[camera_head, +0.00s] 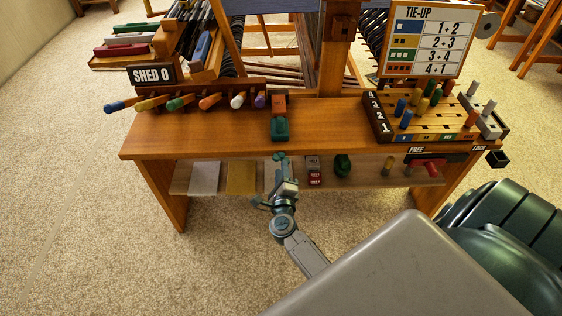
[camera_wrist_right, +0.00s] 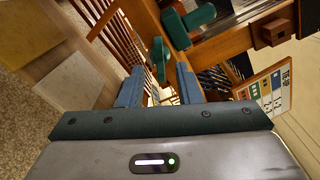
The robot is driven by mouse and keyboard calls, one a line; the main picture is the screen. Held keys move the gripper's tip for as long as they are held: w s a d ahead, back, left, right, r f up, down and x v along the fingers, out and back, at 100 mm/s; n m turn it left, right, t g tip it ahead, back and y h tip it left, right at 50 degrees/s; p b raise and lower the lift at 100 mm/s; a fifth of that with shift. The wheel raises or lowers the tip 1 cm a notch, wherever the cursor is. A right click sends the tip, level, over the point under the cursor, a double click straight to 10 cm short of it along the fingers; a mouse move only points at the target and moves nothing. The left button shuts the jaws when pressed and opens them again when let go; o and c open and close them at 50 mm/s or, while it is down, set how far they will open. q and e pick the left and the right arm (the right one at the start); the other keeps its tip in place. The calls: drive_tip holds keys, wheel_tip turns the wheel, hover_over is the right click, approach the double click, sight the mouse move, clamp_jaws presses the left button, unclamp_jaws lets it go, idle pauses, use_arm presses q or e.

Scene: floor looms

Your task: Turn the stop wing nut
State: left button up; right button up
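A small green wing nut (camera_head: 279,157) sits at the front edge of the wooden bench (camera_head: 200,137), below a green block (camera_head: 280,128) on the bench top. It also shows in the right wrist view (camera_wrist_right: 160,58), ahead of my fingers, with its upper part turned towards the larger green block (camera_wrist_right: 192,20). My right gripper (camera_head: 287,186) is just below and in front of the wing nut. In the wrist view its two blue-grey fingers (camera_wrist_right: 158,84) are apart, with the wing nut's lower end in line with the gap. Contact cannot be told. My left gripper is not in view.
A row of coloured handles (camera_head: 208,101) lines the bench's left. A pegboard (camera_head: 432,122) stands on its right, below a TIE-UP sign (camera_head: 424,38). The lower shelf (camera_head: 203,178) holds pads and small items close to my right gripper.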

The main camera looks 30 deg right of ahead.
sight(281, 158)
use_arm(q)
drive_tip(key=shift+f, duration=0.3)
use_arm(e)
drive_tip(key=shift+x, duration=2.05)
drive_tip(key=c, duration=0.7)
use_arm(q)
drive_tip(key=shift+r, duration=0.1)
use_arm(e)
drive_tip(key=shift+o, duration=0.2)
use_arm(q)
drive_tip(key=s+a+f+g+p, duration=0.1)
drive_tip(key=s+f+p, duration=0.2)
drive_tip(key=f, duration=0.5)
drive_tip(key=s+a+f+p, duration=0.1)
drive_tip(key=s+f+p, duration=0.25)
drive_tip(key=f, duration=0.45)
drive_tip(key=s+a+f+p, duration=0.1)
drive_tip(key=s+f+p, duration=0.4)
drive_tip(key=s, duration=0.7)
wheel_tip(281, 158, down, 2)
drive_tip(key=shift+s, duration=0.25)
use_arm(e)
drive_tip(key=n, duration=1.2)
drive_tip(key=shift+n, duration=0.4)
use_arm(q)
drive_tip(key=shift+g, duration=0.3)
